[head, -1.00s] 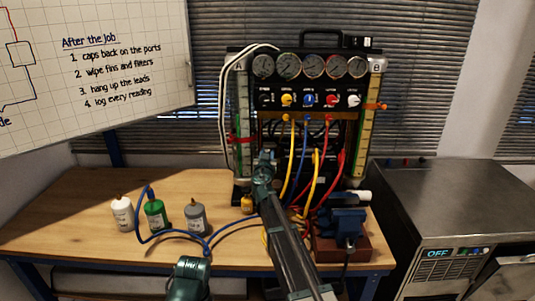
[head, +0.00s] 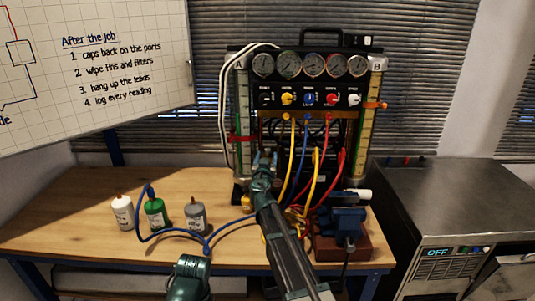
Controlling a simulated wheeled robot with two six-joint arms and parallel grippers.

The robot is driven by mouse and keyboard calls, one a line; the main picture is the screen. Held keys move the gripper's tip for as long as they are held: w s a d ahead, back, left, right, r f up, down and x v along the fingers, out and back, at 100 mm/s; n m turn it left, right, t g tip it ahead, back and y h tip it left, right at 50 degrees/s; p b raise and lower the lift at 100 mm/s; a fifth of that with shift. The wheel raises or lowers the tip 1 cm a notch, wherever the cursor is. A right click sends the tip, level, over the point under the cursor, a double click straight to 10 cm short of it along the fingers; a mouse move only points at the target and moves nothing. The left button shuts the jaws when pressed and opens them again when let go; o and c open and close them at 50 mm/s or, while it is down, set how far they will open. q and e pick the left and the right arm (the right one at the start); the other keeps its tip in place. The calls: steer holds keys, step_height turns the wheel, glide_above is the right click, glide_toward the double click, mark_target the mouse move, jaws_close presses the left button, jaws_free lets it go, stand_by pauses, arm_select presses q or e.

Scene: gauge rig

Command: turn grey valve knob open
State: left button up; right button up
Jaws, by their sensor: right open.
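The gauge rig (head: 305,88) stands upright at the back of the bench, with a row of valve knobs below its gauges. The palest knob, a whitish-grey one (head: 354,100), is at the right end of the row and best fits the grey valve knob; how far it is turned is too small to tell. My right gripper (head: 264,158) is open and empty, in front of the rig's lower left part. It is below and left of that knob, well apart from it. My left gripper cannot be made out.
Yellow, blue and red hoses (head: 318,180) hang from the rig just right of my right gripper. A blue vise (head: 348,222) stands at the bench's right. White, green and grey bottles (head: 196,217) stand at the left with a blue hose. The bench (head: 70,215) is clear at far left.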

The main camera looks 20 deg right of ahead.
steer(key=v, duration=0.9)
steer(key=shift+s+a, duration=0.15)
steer(key=shift+s, duration=0.15)
steer(key=shift+w+r, duration=0.1)
